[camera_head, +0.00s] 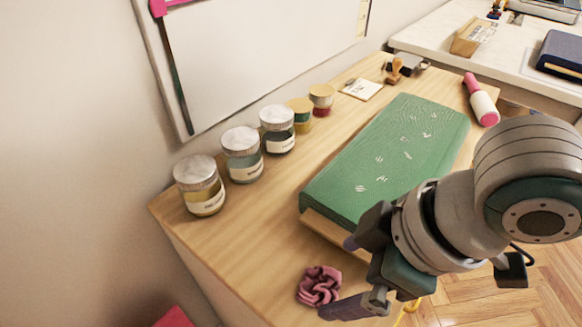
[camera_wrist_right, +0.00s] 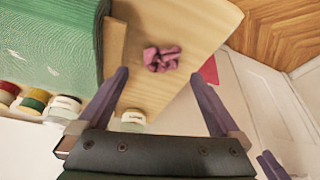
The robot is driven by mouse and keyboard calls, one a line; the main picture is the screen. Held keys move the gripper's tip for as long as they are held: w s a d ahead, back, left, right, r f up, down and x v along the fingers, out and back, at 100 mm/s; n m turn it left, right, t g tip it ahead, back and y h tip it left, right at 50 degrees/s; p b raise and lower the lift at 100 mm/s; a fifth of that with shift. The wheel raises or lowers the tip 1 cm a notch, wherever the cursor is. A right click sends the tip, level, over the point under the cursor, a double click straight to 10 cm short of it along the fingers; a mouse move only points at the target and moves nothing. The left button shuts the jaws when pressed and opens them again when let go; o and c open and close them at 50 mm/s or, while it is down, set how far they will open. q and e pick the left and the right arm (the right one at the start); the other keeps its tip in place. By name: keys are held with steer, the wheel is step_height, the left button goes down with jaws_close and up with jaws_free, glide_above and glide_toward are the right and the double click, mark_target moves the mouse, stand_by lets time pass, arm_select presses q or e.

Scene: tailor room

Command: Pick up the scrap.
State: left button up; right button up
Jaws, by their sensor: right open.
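The scrap is a crumpled mauve-pink piece of cloth (camera_head: 319,286) on the wooden table top near its front edge. It also shows in the right wrist view (camera_wrist_right: 162,59), lying just beyond and between my fingertips. My right gripper (camera_head: 338,278) is open and empty, its two purple fingers spread on either side of the line to the scrap, apart from it. The fingers also show in the right wrist view (camera_wrist_right: 160,75). Purple finger-like parts, seemingly my left gripper (camera_wrist_right: 271,165), are cut off at the lower right corner of the wrist view; their opening is unclear.
A large green cutting mat or book (camera_head: 385,160) lies behind my right gripper. Several lidded jars (camera_head: 200,187) line the table's wall side. Bare wood surrounds the scrap.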

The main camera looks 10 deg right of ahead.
mark_target(326, 287)
steer(key=x, duration=0.3)
steer(key=b+x, duration=0.1)
steer(key=x, duration=0.1)
steer(key=shift+s+f, duration=0.15)
steer(key=shift+s, duration=0.1)
steer(key=c, duration=1.3)
